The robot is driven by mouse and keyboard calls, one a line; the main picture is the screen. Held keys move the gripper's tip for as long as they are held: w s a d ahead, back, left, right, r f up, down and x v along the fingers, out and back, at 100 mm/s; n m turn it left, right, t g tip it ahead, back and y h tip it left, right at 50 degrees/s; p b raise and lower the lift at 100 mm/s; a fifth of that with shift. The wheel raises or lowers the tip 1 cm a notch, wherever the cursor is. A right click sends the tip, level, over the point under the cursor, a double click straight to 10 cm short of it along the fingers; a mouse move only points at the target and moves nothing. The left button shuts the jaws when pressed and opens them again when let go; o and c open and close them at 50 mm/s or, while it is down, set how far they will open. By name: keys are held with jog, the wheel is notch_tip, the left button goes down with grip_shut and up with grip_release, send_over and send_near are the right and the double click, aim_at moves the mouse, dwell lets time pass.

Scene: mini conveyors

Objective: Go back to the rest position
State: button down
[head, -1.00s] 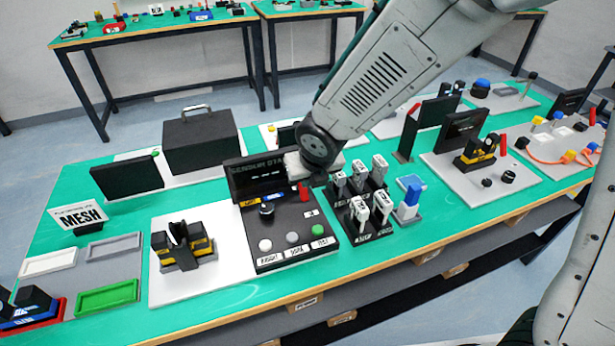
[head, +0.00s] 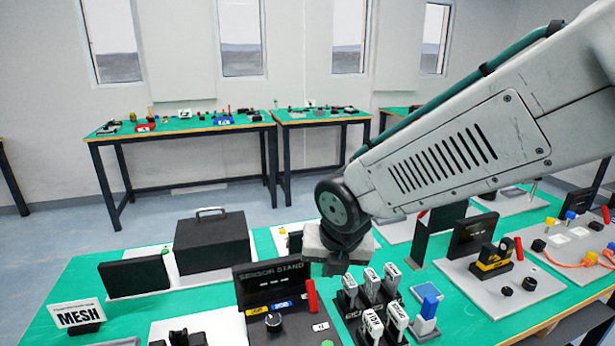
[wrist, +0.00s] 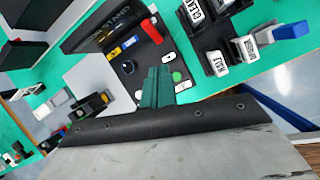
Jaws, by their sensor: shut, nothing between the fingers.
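My gripper shows in the wrist view (wrist: 157,86) as green fingers closed together with nothing between them. It hangs above the sensor stand (wrist: 140,62), a dark panel with a knob and coloured labels. In the head view my arm reaches in from the right and its wrist end is over the table behind the sensor stand (head: 268,285); the fingers are hidden there. White-labelled plugs (head: 372,300) stand in a dark holder right of the stand. A blue and white block (head: 426,310) stands beside them.
A black case (head: 212,246) and a dark screen (head: 134,278) stand at the back left. Modules with orange cable (head: 585,257) sit at the right. Other green tables (head: 180,125) stand across clear floor.

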jog(key=s+d+r+m+g, duration=0.1)
jog(key=s+d+r+m, duration=0.1)
jog(key=s+d+m, duration=0.5)
jog(key=s+d+r+m+g, duration=0.1)
jog(key=s+d+r+m, duration=0.2)
jog(key=s+d+m, duration=0.4)
jog(key=s+d+r+m+h, duration=0.1)
jog(key=s+d+m, duration=0.5)
jog(key=m, duration=1.5)
jog(key=shift+s+d+r+m+g, duration=0.35)
jog(key=shift+d+r, duration=0.3)
jog(key=shift+d, duration=0.35)
